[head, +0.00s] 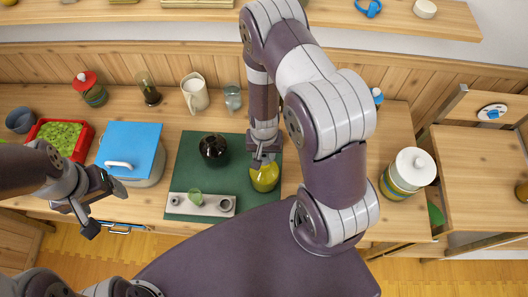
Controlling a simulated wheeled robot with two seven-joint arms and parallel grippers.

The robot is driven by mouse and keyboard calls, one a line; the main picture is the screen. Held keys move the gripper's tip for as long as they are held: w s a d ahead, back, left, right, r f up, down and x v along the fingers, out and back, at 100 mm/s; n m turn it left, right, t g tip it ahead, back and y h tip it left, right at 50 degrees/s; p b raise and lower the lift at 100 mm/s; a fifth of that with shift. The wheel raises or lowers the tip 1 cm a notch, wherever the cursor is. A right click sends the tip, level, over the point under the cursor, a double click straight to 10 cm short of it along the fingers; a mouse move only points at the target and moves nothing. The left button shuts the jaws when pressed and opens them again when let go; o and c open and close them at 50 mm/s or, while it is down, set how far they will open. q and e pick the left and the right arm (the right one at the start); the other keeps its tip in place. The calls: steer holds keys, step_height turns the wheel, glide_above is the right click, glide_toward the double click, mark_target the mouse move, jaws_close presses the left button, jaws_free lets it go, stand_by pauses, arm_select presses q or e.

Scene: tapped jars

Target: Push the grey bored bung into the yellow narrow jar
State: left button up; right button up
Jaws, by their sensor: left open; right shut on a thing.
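The yellow jar (265,179) stands upright on the dark green mat, at its right side. My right gripper (263,161) comes down from above and is right at the jar's mouth. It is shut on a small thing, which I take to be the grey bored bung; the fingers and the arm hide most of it. I cannot tell how far it sits in the mouth. My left gripper (104,208) is open and empty at the lower left, in front of the blue-lidded box.
The green mat (185,160) also bears a dark round jar (213,148) and a pale rack (185,208) with a green piece (195,196) and a grey ring-shaped piece (225,204). A blue-lidded box (131,146), a red tray (82,152) and a white pitcher (195,94) stand nearby.

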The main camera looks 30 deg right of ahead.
steer(key=shift+f+b, duration=1.25)
steer(key=shift+f, duration=0.05)
stand_by(0.4)
steer(key=o, duration=1.6)
steer(key=shift+o, duration=0.2)
steer(key=shift+r, duration=0.25)
steer(key=shift+r+p, duration=2)
steer(key=shift+p, duration=0.2)
